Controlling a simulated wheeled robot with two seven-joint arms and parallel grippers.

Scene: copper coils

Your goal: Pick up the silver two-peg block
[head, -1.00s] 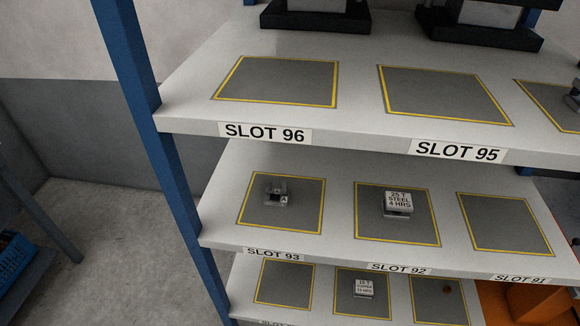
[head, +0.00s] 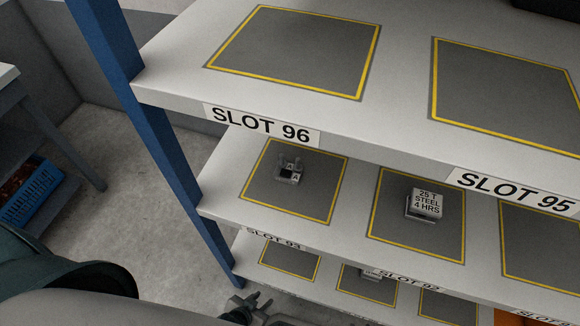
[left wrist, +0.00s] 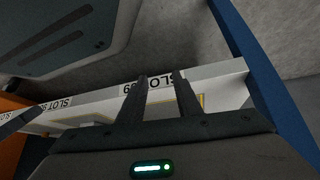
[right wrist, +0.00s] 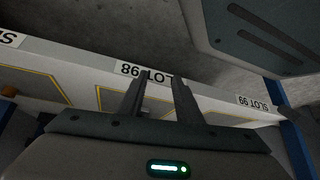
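The silver two-peg block (head: 289,171) stands on the grey, yellow-edged pad above the SLOT 93 label, on the middle shelf in the head view. Two short pegs rise from it and its front carries small letter marks. My left gripper (head: 246,303) is low at the bottom edge of the head view, below and apart from the block. In the left wrist view its two fingers (left wrist: 160,76) are spread with nothing between them. My right gripper's fingers (right wrist: 159,76) are also spread and empty in the right wrist view. Neither wrist view shows the block.
A block marked 25 T STEEL 4 HRS (head: 424,203) sits right of the silver block. The upper shelf (head: 170,85) overhangs the middle one. A blue post (head: 165,140) stands at the rack's left end. A blue crate (head: 38,195) is farther left.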

